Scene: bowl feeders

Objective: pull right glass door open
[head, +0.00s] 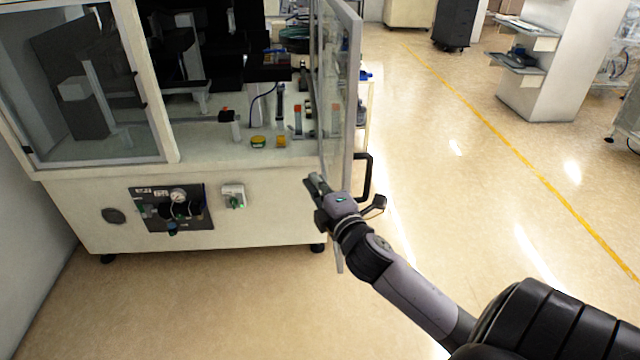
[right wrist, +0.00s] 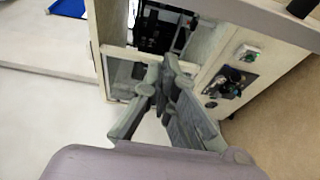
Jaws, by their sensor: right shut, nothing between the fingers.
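The right glass door (head: 354,90) of the machine stands swung out from the front, seen nearly edge-on in the head view. Its black bar handle (head: 369,178) is on the near right side, low on the door. My right gripper (head: 314,182) is shut and empty, on the left of the door's lower end, apart from the handle. Whether it touches the door is unclear. Its shut fingers also show in the right wrist view (right wrist: 168,68), with the machine behind them. My left gripper is not in view.
The left glass door (head: 85,80) is closed. The machine cabinet (head: 270,215) carries a gauge panel (head: 172,208) and a small switch box (head: 233,196). Small parts stand inside the opening. The floor (head: 470,190) on the right is free. A white pillar (head: 555,70) stands farther back.

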